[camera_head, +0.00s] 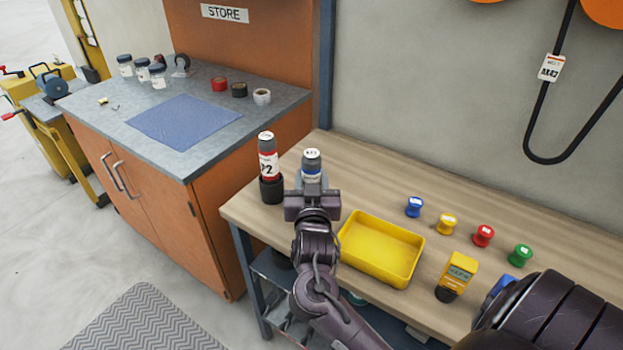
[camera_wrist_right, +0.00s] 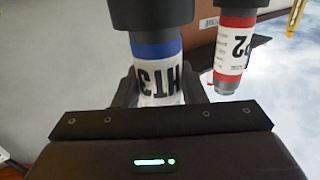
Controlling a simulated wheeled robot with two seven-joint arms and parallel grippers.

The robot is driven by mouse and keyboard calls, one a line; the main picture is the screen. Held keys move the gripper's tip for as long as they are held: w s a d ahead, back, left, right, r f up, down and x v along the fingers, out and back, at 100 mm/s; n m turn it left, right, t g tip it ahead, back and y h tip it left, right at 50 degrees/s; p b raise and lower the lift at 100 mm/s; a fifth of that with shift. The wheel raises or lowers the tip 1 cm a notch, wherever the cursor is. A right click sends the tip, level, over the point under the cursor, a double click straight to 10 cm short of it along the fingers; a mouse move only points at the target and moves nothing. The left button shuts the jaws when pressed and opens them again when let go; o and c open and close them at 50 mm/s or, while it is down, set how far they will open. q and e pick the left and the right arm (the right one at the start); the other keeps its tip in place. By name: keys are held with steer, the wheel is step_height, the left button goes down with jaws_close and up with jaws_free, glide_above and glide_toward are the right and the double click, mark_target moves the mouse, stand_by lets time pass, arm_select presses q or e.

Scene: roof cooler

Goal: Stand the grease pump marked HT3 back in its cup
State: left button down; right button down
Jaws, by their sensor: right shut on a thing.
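The HT3 grease pump (camera_head: 312,163) has a grey cap, a blue band and a white label. It stands about upright near the bench's left end. My right gripper (camera_head: 312,196) is shut on it; the right wrist view shows the HT3 label (camera_wrist_right: 158,84) upside down between the fingers. A wide dark cup (camera_wrist_right: 152,15) shows at the pump's lower end in that view. In the head view the gripper hides this cup. My left gripper is not in view.
A red P2 pump (camera_head: 268,160) stands in a black cup (camera_head: 271,190) just left of my gripper; it also shows in the wrist view (camera_wrist_right: 234,48). A yellow tray (camera_head: 412,258), a yellow meter (camera_head: 458,272) and several coloured knobs (camera_head: 447,223) lie to the right.

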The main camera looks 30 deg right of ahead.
steer(key=c, duration=0.8)
jaws_free()
steer(key=shift+s+a+f, duration=0.1)
steer(key=shift+s+a, duration=0.05)
steer(key=shift+s, duration=0.1)
steer(key=b+v, duration=0.1)
steer(key=v, duration=0.6)
steer(key=shift+s, duration=0.1)
steer(key=shift+a, duration=0.1)
